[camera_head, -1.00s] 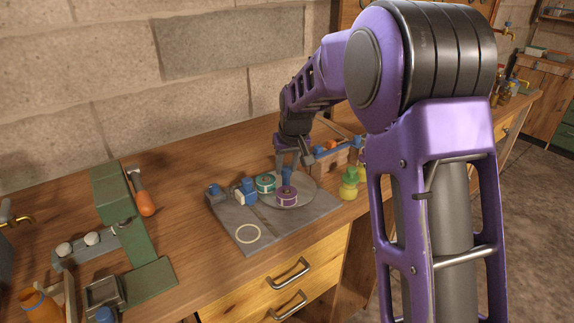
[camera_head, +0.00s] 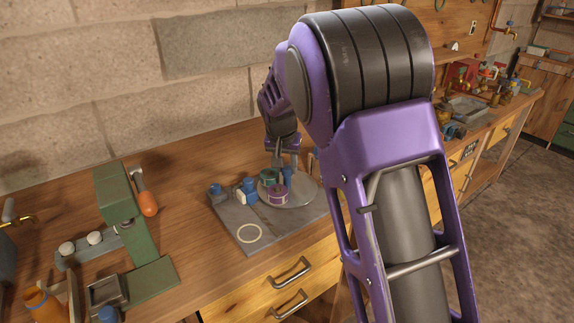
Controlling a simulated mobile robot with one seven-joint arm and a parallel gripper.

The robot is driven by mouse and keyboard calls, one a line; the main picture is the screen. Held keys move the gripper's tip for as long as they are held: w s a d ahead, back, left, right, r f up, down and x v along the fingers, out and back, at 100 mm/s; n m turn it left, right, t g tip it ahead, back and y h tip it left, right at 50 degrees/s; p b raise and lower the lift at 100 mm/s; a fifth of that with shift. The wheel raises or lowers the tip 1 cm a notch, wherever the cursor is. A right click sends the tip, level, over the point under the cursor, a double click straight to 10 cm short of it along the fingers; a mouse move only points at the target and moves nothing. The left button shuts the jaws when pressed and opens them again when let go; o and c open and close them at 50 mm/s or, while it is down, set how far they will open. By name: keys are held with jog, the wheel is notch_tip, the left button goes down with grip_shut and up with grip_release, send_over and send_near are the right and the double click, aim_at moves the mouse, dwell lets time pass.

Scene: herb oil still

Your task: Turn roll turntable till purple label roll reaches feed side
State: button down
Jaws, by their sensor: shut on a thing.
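The round grey turntable (camera_head: 304,198) sits on a grey base plate (camera_head: 240,216) on the bench. The purple label roll (camera_head: 278,195) is on the front left part of the turntable. A teal roll (camera_head: 268,178) is just behind it and slightly left. A blue upright peg (camera_head: 287,176) stands behind the purple roll, right of the teal one. My gripper (camera_head: 281,166) points down above the turntable with its fingers at the peg; it looks shut on it, though the contact is small and partly hidden.
Blue and white parts (camera_head: 246,191) stand on the plate left of the rolls. A pale ring (camera_head: 248,233) marks its front left. A green stand (camera_head: 128,220) and an orange-handled hammer (camera_head: 145,195) are further left. My arm hides the bench to the right.

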jog(key=shift+a+m+g+h+p, duration=0.1)
jog(key=shift+m+g+h+p, duration=0.25)
jog(key=shift+m, duration=0.9)
jog(key=shift+a+m+g+h+p, duration=0.15)
jog(key=shift+m+h, duration=0.4)
jog(key=shift+m, duration=0.7)
jog(key=shift+d+m, duration=0.1)
jog(key=shift+m, duration=0.3)
jog(key=c, duration=0.5)
grip_release()
jog(key=shift+c, duration=0.2)
jog(key=p+v, duration=0.1)
jog(key=v, duration=1.6)
jog(key=shift+r+p, duration=0.2)
jog(key=shift+p, duration=0.2)
jog(key=shift+s, duration=0.25)
